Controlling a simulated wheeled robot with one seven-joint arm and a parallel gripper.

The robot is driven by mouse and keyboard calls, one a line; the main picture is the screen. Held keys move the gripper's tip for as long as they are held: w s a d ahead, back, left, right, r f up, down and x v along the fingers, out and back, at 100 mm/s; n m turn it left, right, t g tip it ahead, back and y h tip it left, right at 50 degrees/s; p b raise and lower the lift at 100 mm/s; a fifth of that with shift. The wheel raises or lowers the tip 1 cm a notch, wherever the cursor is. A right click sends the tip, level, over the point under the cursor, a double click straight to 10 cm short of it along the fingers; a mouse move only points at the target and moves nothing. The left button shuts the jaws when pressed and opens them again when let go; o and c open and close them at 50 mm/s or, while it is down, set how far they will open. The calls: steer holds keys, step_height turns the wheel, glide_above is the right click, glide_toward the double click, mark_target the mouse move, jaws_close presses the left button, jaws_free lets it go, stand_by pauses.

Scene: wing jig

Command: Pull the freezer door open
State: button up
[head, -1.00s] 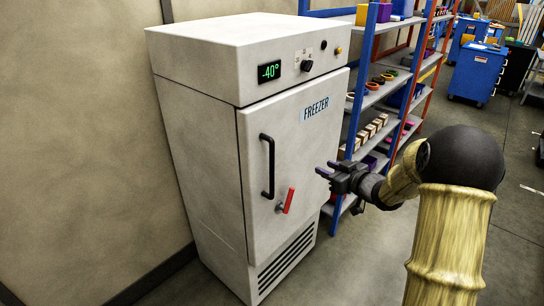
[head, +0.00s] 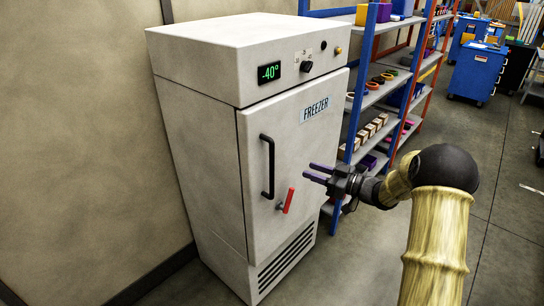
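The freezer (head: 205,145) is a white upright cabinet left of centre in the head view, with a green -40° display on top. Its door (head: 298,160) is closed. A black vertical bar handle (head: 268,167) is on the door's left side. A red lever (head: 288,201) sits below and right of the handle, slightly tilted. My gripper (head: 319,173) points left towards the door, to the right of the handle and above and right of the red lever.
A blue and orange shelf rack (head: 375,90) with several small parts stands right of the freezer, behind my gripper. A blue cabinet (head: 477,72) stands further back. A beige wall (head: 80,130) is at the left. The floor (head: 500,210) at the right is open.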

steer(key=p+x, duration=0.3)
steer(key=x, duration=1.2)
jaws_close()
